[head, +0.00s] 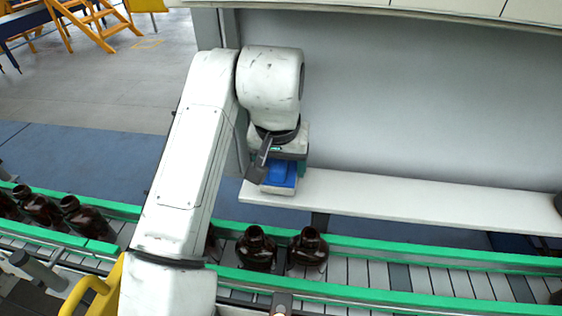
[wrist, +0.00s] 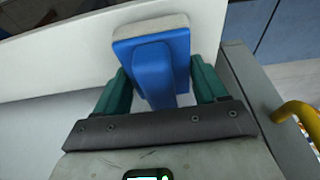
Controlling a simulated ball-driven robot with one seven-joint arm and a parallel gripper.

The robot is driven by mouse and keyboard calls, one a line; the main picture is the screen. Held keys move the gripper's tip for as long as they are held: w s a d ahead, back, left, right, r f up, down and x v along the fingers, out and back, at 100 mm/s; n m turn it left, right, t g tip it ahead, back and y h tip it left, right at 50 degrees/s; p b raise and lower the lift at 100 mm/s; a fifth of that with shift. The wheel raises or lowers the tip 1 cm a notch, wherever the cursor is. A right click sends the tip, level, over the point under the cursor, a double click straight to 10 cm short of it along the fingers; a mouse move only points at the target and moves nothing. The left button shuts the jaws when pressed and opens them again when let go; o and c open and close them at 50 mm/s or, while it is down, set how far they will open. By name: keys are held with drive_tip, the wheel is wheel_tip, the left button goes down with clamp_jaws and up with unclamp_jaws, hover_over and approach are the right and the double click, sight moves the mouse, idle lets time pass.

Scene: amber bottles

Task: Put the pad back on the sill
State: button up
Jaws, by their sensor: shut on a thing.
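The pad (wrist: 152,62) has a blue back with a raised blue grip and a pale grey layer. My gripper (wrist: 160,88) has its two green fingers closed on that grip, one on each side. In the head view the blue pad (head: 279,177) shows below my gripper, at the left end of the white sill (head: 400,205). The sill also lies behind the pad in the wrist view (wrist: 60,65). I cannot tell whether the pad touches the sill. My wrist hides part of the pad and fingers in the head view.
A conveyor with green rails (head: 400,255) runs in front of the sill. Brown bottles stand on it, two near the middle (head: 307,248) and several at the left (head: 88,218). The sill is bare to the right, up to a dark object at its far right end (head: 558,202).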

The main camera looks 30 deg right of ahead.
drive_tip(key=shift+f, duration=0.4)
drive_tip(key=shift+f, duration=0.1)
drive_tip(key=o, duration=0.7)
drive_tip(key=shift+o, duration=0.2)
drive_tip(key=v, duration=0.4)
drive_tip(key=shift+r+b, duration=0.2)
drive_tip(key=shift+b, duration=0.2)
drive_tip(key=s+a+b, duration=0.2)
drive_tip(key=s+a, duration=0.5)
drive_tip(key=s, duration=0.3)
drive_tip(key=shift+r, duration=0.4)
drive_tip(key=shift+a, duration=0.1)
